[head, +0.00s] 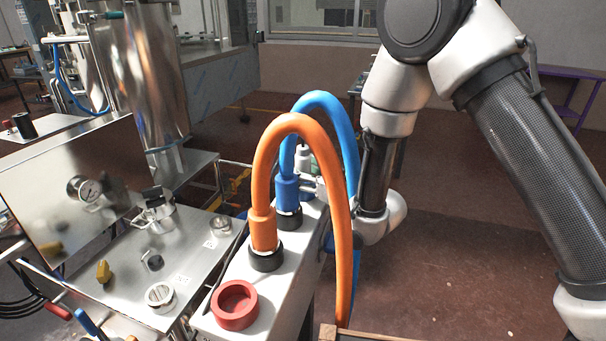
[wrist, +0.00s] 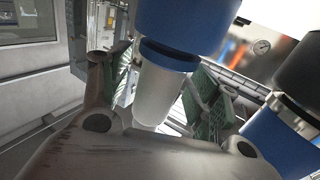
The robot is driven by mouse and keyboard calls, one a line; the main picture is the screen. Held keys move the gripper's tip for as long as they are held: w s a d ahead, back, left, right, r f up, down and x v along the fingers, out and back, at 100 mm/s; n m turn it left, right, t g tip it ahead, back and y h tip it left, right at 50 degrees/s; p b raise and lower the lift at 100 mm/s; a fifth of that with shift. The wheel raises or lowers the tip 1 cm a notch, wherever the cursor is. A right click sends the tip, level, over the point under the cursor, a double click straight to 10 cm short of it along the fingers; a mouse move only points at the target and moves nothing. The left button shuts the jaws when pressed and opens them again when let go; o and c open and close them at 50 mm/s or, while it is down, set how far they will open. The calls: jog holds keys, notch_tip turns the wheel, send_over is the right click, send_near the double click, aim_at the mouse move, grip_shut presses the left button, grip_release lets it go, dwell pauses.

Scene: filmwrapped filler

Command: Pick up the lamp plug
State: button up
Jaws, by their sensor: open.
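No part is clearly marked as the lamp plug. In the wrist view a blue-and-white cylindrical plug-like part (wrist: 153,92) hangs in front of my gripper (wrist: 160,95), its white end between the two green-padded fingers. The fingers stand apart; I cannot tell whether they touch it. In the head view my gripper (head: 309,184) is mostly hidden behind the blue hose, beside the blue connector (head: 287,193) on the white box.
The white box (head: 285,290) carries an orange hose (head: 264,200), a blue hose (head: 322,98) and a red ring socket (head: 236,304).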

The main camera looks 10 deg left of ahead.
jog(key=shift+w+a, duration=0.15)
jog(key=shift+a, duration=0.05)
jog(key=c, duration=1.3)
